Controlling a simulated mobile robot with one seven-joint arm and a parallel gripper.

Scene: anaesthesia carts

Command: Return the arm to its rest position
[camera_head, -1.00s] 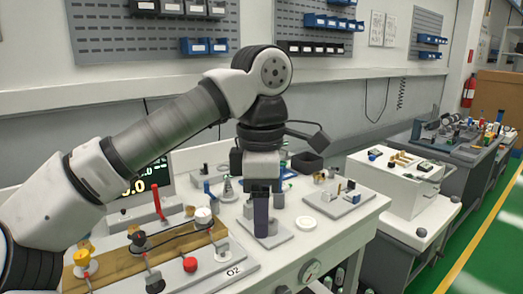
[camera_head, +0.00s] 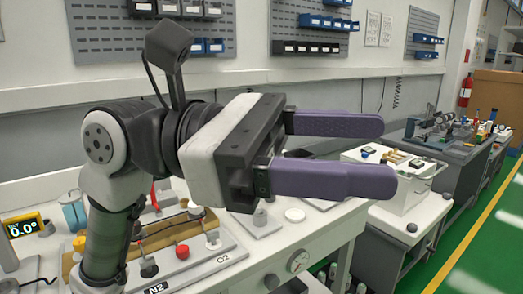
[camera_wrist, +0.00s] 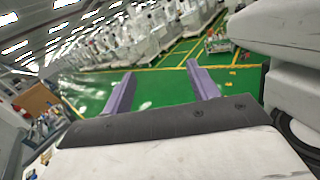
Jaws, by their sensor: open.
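My gripper (camera_head: 372,152) is raised in front of the workbench in the head view, with its two purple fingers pointing right. The fingers are well apart and nothing is between them. In the wrist view my gripper (camera_wrist: 163,88) also shows open and empty, facing a green floor with yellow lines. My arm is folded at the left of the head view and hides part of the bench top.
The white workbench (camera_head: 325,235) carries a panel with red (camera_head: 182,251) and yellow knobs, and a gauge (camera_head: 298,261) on its front. A white cart (camera_head: 405,190) stands to the right. The green floor (camera_head: 490,245) at right is clear.

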